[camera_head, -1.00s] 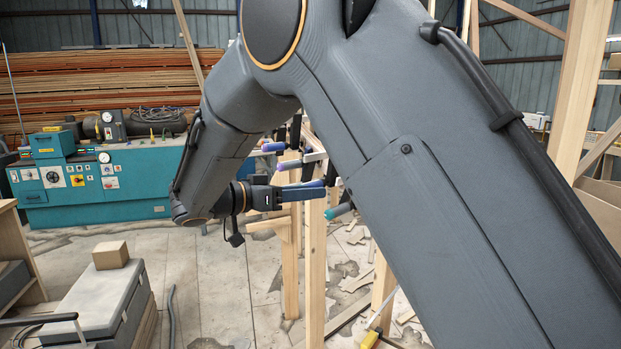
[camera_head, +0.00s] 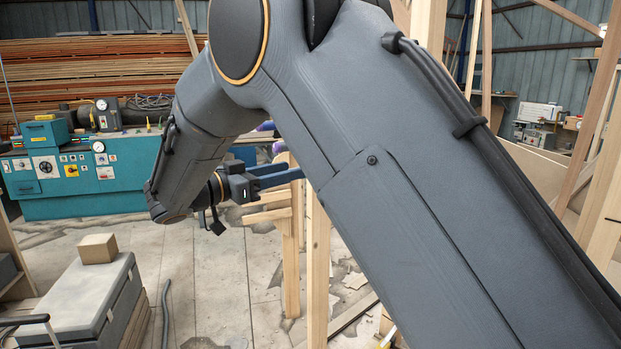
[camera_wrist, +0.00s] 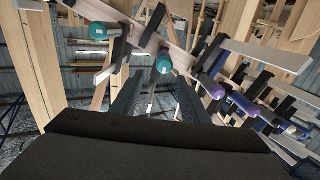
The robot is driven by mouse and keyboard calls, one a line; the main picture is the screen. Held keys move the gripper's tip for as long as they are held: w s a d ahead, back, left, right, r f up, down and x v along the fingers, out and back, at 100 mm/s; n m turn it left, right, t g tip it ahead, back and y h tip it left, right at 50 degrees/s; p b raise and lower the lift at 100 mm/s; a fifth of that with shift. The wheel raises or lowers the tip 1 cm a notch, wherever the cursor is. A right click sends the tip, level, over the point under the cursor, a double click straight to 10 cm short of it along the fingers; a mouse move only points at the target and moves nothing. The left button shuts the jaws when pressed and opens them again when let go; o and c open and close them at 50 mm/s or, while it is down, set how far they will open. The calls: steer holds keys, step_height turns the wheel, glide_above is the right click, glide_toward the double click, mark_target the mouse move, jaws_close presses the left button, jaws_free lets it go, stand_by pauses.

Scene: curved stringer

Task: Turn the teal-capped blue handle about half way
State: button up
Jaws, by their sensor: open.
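Two teal-capped clamp handles show in the wrist view: one teal cap (camera_wrist: 164,64) near the upper middle and another teal cap (camera_wrist: 98,31) at the upper left. I cannot tell which has a blue body. In the head view my arm hides both teal caps. My gripper (camera_head: 284,176) is open, its blue-grey fingers pointing right beside the wooden frame; its tips are partly hidden behind my arm.
Purple-capped (camera_wrist: 214,90) and blue-purple-capped handles (camera_wrist: 242,103) crowd the right of the wrist view, with pale clamp bars among them. Wooden posts (camera_head: 317,270) stand near my gripper. A teal machine (camera_head: 75,175) and a grey case (camera_head: 75,300) are at left.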

steer(key=x, duration=0.2)
steer(key=p+x, duration=0.1)
steer(key=x, duration=0.1)
steer(key=f+p+x, duration=0.1)
steer(key=x, duration=0.2)
steer(key=shift+w+a, duration=0.15)
steer(key=shift+w, duration=0.05)
steer(key=shift+w+d+f+p, duration=0.15)
steer(key=shift+w+d+p, duration=0.3)
steer(key=shift+w, duration=0.05)
jaws_close()
